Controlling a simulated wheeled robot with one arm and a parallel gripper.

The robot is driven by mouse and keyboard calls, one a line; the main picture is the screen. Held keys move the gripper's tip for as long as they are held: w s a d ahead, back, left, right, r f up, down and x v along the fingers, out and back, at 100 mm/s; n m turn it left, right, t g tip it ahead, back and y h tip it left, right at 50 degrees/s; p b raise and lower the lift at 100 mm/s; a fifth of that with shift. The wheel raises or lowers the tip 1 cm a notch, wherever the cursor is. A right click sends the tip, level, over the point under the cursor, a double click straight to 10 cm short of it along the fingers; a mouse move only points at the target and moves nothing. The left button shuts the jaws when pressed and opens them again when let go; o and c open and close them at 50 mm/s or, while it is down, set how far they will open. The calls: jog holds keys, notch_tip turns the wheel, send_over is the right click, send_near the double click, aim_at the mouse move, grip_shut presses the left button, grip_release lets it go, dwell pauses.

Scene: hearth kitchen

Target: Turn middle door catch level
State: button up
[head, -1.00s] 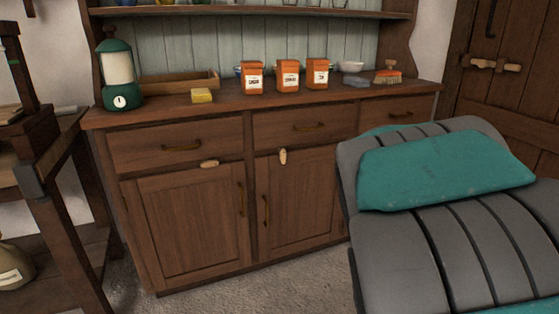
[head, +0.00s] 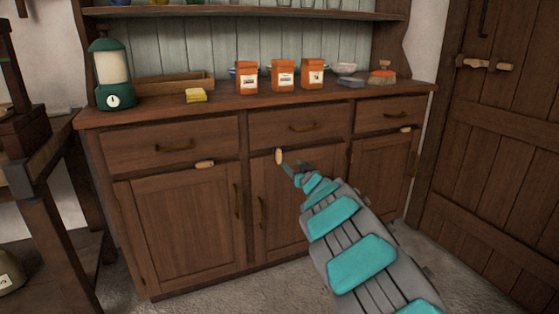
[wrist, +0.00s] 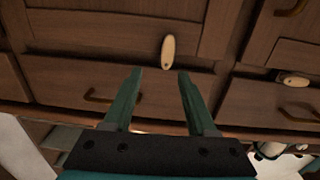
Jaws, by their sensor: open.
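The middle door catch (head: 279,157) is a small pale wooden toggle at the top of the middle cupboard door (head: 278,205). It stands upright, close to vertical. My gripper (head: 297,168) is open and empty, just to the right of the catch in the head view. In the wrist view, which looks upside down, the catch (wrist: 168,50) lies beyond the fingertips (wrist: 160,73), within the gap between them and nearer the right finger. No contact shows.
The left catch (head: 204,164) and right catch (head: 405,129) lie level. Drawers with bar handles run above the doors. A lantern (head: 112,75), yellow sponge (head: 196,96) and orange boxes (head: 283,76) stand on the countertop. Open floor lies before the cupboard.

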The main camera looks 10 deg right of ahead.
aim_at(279, 156)
jog(key=shift+y, duration=0.3)
jog(key=shift+a+f+x, duration=0.1)
jog(key=shift+a+x, duration=0.15)
jog(key=shift+x, duration=1.1)
jog(key=shift+a+f+x, duration=0.15)
jog(key=shift+a+x, duration=0.05)
jog(key=shift+x, duration=1.15)
jog(key=shift+w+a+r, duration=0.1)
jog(key=shift+w+a, duration=0.05)
jog(key=shift+w, duration=0.05)
jog(key=shift+w+a, duration=0.15)
jog(key=shift+w, duration=0.85)
grip_shut()
